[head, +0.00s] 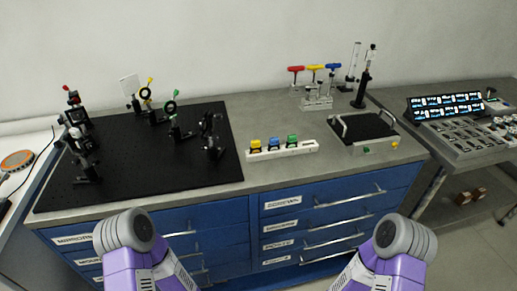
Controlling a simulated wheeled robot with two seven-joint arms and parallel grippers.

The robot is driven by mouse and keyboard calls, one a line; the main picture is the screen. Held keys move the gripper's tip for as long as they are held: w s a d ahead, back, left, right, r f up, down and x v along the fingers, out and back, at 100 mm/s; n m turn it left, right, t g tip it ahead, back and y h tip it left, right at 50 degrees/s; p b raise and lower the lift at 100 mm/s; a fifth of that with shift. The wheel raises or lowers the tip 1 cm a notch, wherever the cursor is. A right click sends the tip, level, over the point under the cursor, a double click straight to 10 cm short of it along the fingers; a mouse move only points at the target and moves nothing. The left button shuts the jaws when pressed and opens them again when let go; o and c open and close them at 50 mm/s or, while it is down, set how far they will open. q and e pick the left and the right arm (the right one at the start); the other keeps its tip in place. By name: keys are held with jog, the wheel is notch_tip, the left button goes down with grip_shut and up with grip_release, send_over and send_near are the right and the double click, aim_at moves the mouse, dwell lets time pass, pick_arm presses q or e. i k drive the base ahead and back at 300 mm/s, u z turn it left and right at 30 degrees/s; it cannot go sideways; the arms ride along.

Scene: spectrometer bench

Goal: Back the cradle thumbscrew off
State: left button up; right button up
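No part that I can pick out for certain as the cradle or its thumbscrew shows in the head view; parts this small are hard to tell. Several black optical mounts stand on the black breadboard (150,165), among them one at its front left (87,170) and one at its right (212,146). A grey tray-like unit (347,150) with a black top, two raised handles and small yellow and green knobs at its front sits at the right of the bench. Only rounded grey and purple links of my two arms show at the bottom edge; both grippers are out of view.
A white rail (258,156) holds yellow, blue and green pieces. Behind it, a rack (318,103) holds red, yellow and blue T-handled tools, beside a black stand (362,92). Blue drawers (230,212) face me. A control console (470,135) stands far right.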

aim_at(89, 146)
jog(key=u, duration=1.45)
